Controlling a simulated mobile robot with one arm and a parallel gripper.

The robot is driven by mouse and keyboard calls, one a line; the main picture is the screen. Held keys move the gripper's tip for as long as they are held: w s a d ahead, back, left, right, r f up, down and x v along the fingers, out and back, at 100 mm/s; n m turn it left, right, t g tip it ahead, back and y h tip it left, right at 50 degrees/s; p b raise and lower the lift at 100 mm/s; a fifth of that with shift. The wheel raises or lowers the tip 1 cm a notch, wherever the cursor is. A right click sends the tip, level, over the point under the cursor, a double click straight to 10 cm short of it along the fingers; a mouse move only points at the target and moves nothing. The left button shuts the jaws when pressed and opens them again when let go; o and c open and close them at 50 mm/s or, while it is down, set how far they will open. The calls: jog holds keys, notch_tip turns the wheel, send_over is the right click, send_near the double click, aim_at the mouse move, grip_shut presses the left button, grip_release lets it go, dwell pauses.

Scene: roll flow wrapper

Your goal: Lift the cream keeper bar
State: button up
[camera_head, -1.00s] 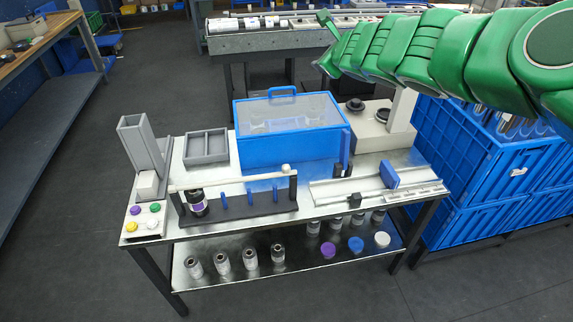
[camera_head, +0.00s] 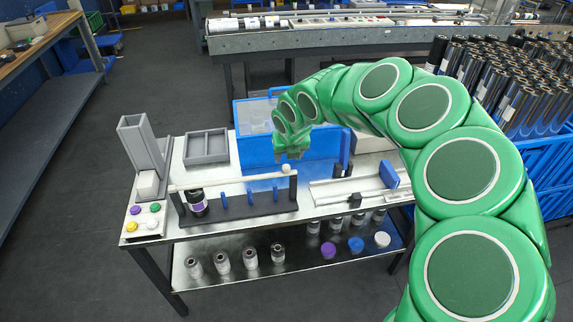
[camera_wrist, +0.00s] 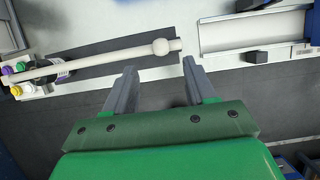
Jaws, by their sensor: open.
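The cream keeper bar (camera_head: 235,181) lies across the top of a black rack (camera_head: 240,212) on the metal table, with a round knob (camera_head: 286,168) near its right end. In the wrist view the bar (camera_wrist: 100,59) runs from the left edge to the upper middle, its knob (camera_wrist: 160,47) just beyond my fingertips. My gripper (camera_head: 291,155) is above the rack's right end in the head view. In the wrist view its two fingers (camera_wrist: 158,66) are open and empty, apart from the bar. My arm hides part of the table's back right.
A rail with a blue block (camera_head: 389,174) lies to the right.

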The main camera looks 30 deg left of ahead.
aim_at(286, 166)
jog(key=shift+x, duration=3.7)
grip_shut()
